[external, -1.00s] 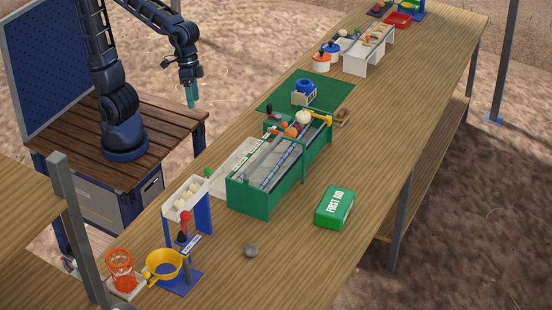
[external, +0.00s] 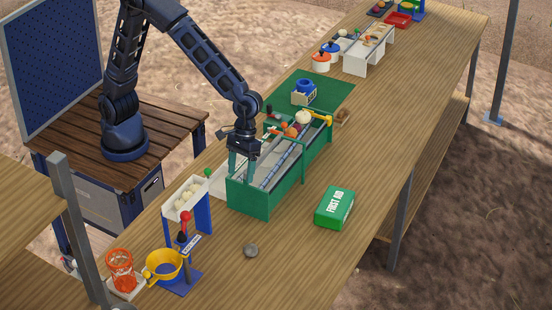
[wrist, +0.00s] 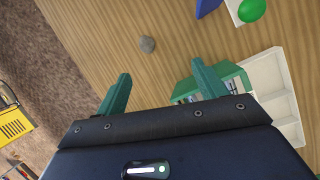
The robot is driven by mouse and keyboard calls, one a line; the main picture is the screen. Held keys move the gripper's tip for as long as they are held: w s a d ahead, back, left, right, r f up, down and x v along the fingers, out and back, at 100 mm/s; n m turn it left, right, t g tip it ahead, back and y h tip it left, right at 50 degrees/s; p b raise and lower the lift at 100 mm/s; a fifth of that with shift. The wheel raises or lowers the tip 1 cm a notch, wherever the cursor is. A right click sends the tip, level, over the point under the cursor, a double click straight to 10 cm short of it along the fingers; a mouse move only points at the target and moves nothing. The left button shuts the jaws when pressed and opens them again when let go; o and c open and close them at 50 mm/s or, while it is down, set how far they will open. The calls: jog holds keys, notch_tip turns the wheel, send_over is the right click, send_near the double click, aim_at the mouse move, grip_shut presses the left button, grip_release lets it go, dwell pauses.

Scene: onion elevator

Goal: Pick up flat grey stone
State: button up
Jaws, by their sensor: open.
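The flat grey stone (external: 251,251) lies on the bare wooden table near its front part, left of the first-aid box in the external view. It also shows in the wrist view (wrist: 147,44), beyond my fingertips and between them in line. My gripper (external: 243,177) is open and empty, pointing down over the left end of the green trough. In the wrist view its two green fingers (wrist: 160,80) are spread wide apart. The stone is clear of both fingers.
The green trough (external: 265,207) stands beneath and beside my gripper. A green first-aid box (external: 335,207) lies to the right of the stone. A blue stand with a white tray (external: 202,215) and a yellow funnel (external: 166,268) are to the left. Bare table surrounds the stone.

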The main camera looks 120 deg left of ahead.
aim_at(250, 246)
jog(key=shift+w+d+f+n+g, duration=0.15)
jog(key=shift+w+d+f+n, duration=0.85)
jog(key=shift+f, duration=2.85)
jog(key=shift+w+d+f+n+g, duration=0.1)
jog(key=shift+w+d+f+n, duration=0.25)
jog(key=shift+w+d+f, duration=2.4)
jog(key=shift+d+f+n+g, duration=0.15)
jog(key=shift+d+f+n, duration=0.45)
jog(key=shift+f, duration=4.3)
jog(key=shift+a, duration=0.1)
jog(key=shift+c, duration=0.2)
jog(key=c, duration=1.2)
jog(key=shift+r, duration=0.1)
